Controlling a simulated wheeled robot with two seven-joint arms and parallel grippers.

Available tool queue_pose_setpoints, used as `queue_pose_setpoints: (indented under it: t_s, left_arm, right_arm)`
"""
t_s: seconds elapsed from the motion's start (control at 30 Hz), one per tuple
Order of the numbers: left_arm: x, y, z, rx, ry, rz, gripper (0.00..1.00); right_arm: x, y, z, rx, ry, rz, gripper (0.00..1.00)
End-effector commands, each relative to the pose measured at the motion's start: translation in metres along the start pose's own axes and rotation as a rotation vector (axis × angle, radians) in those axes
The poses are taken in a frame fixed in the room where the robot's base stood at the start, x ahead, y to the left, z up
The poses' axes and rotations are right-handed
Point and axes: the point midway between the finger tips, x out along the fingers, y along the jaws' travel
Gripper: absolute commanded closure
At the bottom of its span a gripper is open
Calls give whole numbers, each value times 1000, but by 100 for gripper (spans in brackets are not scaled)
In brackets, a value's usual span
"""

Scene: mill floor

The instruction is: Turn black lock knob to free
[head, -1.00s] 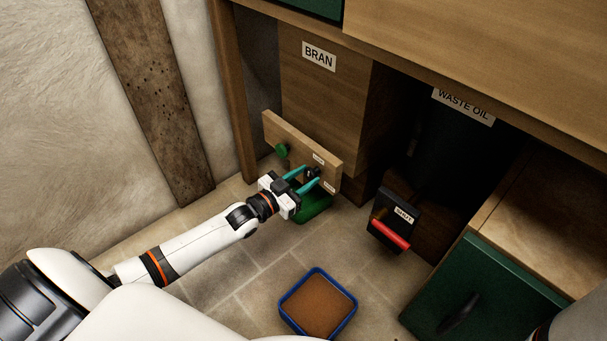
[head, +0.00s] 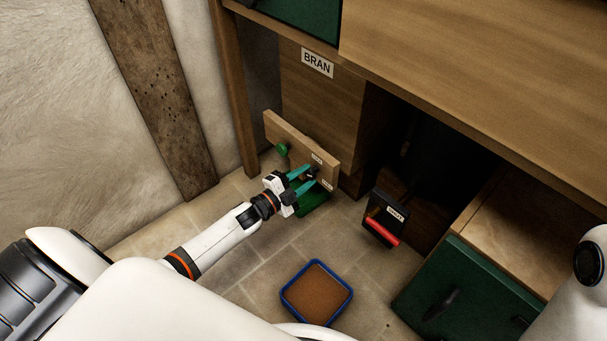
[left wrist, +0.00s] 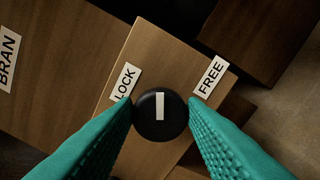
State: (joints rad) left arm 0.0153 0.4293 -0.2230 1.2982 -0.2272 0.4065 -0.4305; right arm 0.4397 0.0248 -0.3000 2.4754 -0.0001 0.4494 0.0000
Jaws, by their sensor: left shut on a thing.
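The black lock knob (left wrist: 160,118) is round with a white bar on its face. In the left wrist view the bar points straight up, between the LOCK label (left wrist: 125,83) and the FREE label (left wrist: 210,76). The knob sits on a wooden board (head: 287,137) at the front of the bran bin (head: 312,95). My left gripper (head: 311,175) has its teal fingers on either side of the knob, shut on it. The fingertips cover part of the knob's sides. My right gripper is out of view.
A green knob (head: 282,149) is on the same board, with a green part (head: 313,203) below it. A black box with a red handle (head: 384,233) is to the right. A blue-rimmed tray (head: 317,292) lies on the floor. A green cabinet (head: 470,290) stands at right.

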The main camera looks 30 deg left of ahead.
Motion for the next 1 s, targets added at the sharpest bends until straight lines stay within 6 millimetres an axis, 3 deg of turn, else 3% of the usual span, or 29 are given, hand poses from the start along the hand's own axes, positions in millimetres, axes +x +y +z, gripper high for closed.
queue_pose_setpoints:
  t_s: [0.5,1.0]
  left_arm:
    - [0,-3,0,402,-1,-1,85]
    - [0,-4,0,524,-2,-1,85]
  right_arm:
    - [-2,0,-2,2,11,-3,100]
    - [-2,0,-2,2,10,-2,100]
